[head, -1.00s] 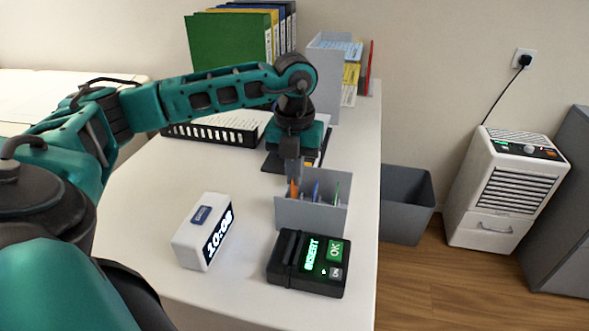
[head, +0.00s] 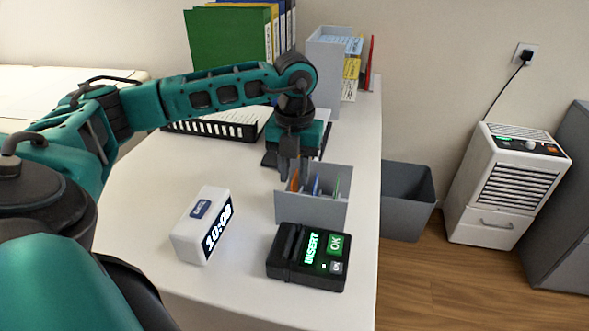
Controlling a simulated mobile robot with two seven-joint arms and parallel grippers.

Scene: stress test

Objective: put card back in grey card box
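The grey card box (head: 310,210) stands on the desk near its right edge, behind a black card terminal. An orange card (head: 293,181), a blue card (head: 316,186) and a green card (head: 336,188) stand upright in it, their tops showing. My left gripper (head: 294,177) points down over the box's left end, at the orange card. Its fingers look spread apart, with the orange card's top between or just below them; whether they touch it cannot be told. My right gripper is out of view.
The black terminal (head: 308,269) reads INSERT, in front of the box. A white clock (head: 190,236) stands to its left. Behind my gripper are a black tray (head: 212,131) with papers, binders (head: 232,40) and a grey file holder (head: 325,65). A grey bin (head: 407,205) stands beside the desk.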

